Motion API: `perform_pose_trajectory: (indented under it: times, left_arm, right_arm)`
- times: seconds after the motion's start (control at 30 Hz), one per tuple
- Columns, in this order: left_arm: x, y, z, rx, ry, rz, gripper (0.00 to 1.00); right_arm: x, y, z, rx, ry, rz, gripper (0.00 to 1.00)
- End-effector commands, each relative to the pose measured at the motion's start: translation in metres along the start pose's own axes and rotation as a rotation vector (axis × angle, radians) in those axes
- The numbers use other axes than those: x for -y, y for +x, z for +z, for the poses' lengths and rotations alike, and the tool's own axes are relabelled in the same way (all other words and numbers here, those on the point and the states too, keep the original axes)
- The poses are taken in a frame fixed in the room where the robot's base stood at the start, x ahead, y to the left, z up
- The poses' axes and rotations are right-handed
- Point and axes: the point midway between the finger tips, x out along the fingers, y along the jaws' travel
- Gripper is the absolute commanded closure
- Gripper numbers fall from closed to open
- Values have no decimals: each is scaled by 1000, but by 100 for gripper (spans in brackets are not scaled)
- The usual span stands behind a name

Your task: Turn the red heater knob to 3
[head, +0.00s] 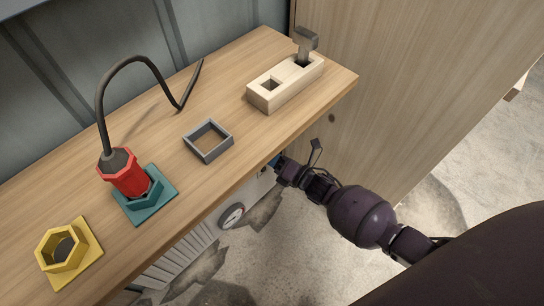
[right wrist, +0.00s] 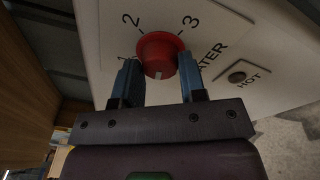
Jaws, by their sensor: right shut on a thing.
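The red heater knob (right wrist: 160,52) is on a pale panel (right wrist: 245,45) in the right wrist view. The numbers 2 and 3 are printed at its upper left and upper right, and a partly hidden 1 is at its left. A light mark shows on the lower side of the knob face. My right gripper (right wrist: 158,78) is shut on the knob, with a blue finger on each side. In the head view my right gripper (head: 277,163) is at the heater's front under the table edge, and the knob is hidden there. My left gripper is not in view.
A HOT indicator (right wrist: 237,77) is right of the knob. On top are a grey square frame (head: 190,147), a pale block (head: 262,101), a red plug (head: 128,180) and a yellow socket (head: 82,270).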

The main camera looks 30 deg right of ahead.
Motion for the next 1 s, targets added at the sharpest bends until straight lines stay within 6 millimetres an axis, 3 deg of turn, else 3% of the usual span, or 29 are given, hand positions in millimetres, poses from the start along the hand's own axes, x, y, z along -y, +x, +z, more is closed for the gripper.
perform_pose_trajectory:
  times: [1.0]
  left_arm:
    - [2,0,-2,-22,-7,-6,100]
  right_arm:
    - [1,0,-3,61,884,92,86]
